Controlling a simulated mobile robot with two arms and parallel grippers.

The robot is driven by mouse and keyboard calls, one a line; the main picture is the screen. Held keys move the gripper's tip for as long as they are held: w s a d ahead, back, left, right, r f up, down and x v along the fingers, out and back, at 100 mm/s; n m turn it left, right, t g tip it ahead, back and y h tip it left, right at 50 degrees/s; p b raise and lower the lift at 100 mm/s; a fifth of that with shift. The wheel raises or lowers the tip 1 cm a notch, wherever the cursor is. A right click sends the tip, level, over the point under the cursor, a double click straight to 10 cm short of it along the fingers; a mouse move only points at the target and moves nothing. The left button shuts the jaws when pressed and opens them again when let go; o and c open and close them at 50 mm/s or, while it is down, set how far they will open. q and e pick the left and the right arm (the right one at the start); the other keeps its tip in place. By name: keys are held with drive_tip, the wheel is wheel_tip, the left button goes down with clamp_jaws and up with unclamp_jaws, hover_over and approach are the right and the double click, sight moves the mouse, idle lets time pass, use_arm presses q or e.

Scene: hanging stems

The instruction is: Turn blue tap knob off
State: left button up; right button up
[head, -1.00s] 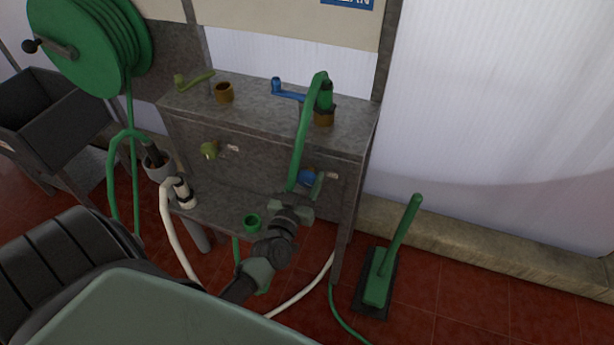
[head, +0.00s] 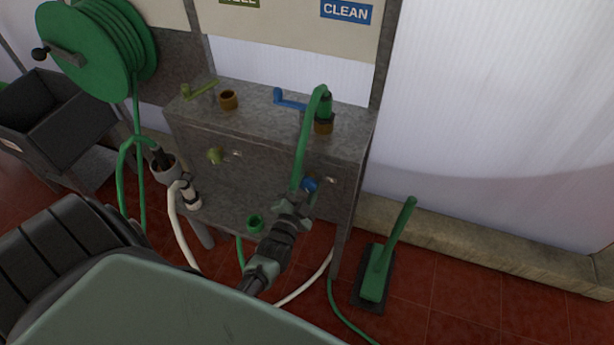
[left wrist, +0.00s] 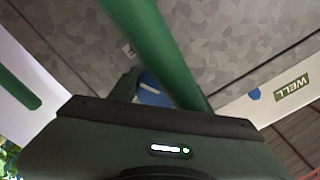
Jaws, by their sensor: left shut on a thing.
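The blue tap knob (head: 309,184) is on the front face of the grey metal stand, below the blue lever and beside the green hose. My left gripper (head: 300,197) is at the knob from below and is shut on it. The fingers hide part of the knob. In the left wrist view the blue knob (left wrist: 152,92) shows between the fingers, partly behind the green hose (left wrist: 165,50). My right gripper is not in view.
A green hose (head: 302,150) hangs from the stand top (head: 265,105) close to my left gripper. An olive knob (head: 215,155) is left on the same face. A "CLEAN" label (head: 346,11) is above. A green-handled scrubber (head: 380,265) stands on the floor at right.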

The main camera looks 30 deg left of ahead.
use_arm(q)
drive_tip(key=m, duration=0.5)
drive_tip(key=shift+d+f, duration=0.1)
idle(0.7)
drive_tip(key=o, duration=1.4)
drive_tip(key=shift+c, duration=0.2)
drive_tip(key=v, duration=0.8)
drive_tip(key=shift+w, duration=0.1)
